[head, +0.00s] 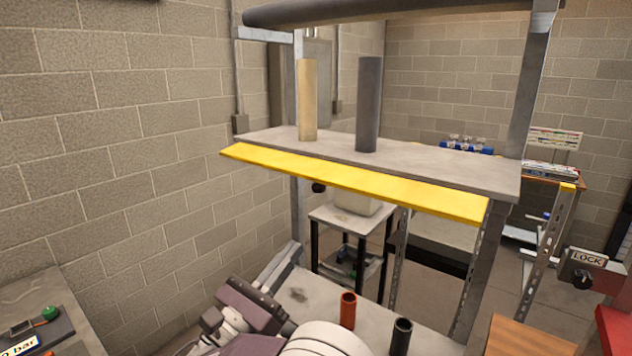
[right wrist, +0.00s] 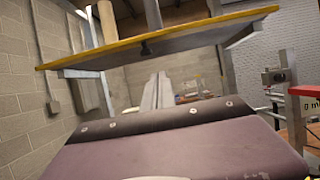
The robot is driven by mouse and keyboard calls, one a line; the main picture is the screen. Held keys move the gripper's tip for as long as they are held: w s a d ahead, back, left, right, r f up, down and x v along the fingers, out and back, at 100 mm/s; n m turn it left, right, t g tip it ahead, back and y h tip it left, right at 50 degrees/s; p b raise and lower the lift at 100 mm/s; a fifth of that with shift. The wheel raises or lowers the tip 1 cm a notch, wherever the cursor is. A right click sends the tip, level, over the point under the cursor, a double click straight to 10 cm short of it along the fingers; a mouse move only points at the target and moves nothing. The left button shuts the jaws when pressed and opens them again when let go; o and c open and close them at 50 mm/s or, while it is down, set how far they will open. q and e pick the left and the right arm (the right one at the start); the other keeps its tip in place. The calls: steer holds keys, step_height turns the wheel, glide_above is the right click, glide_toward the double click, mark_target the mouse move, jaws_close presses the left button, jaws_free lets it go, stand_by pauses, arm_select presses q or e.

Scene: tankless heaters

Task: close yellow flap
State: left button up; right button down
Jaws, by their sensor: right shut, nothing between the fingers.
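The yellow flap (head: 355,181) is a long, narrow panel along the front edge of the grey upper shelf (head: 430,168). It sticks out from the shelf toward me, and its bright top face shows. In the right wrist view the flap (right wrist: 100,56) is seen from below as a thin yellow edge, with a small dark knob (right wrist: 146,48) under it. My right gripper (head: 288,258) is below and in front of the flap's left half, apart from it. Its narrow grey fingers (right wrist: 158,90) are shut and empty, pointing away under the shelf. My left gripper is not seen.
A tan cylinder (head: 307,100) and a dark grey cylinder (head: 368,105) stand on the upper shelf. An orange tube (head: 348,310) and a black tube (head: 401,337) stand on the lower board (head: 380,316). A block wall (head: 110,140) is at left.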

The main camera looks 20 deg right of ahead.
mark_target(322, 178)
steer(key=w+d+r+p, duration=0.5)
steer(key=d+r, duration=0.1)
steer(key=r, duration=0.1)
steer(key=shift+d+r+p, duration=0.35)
steer(key=shift+d+r, duration=0.05)
steer(key=shift+w, duration=0.15)
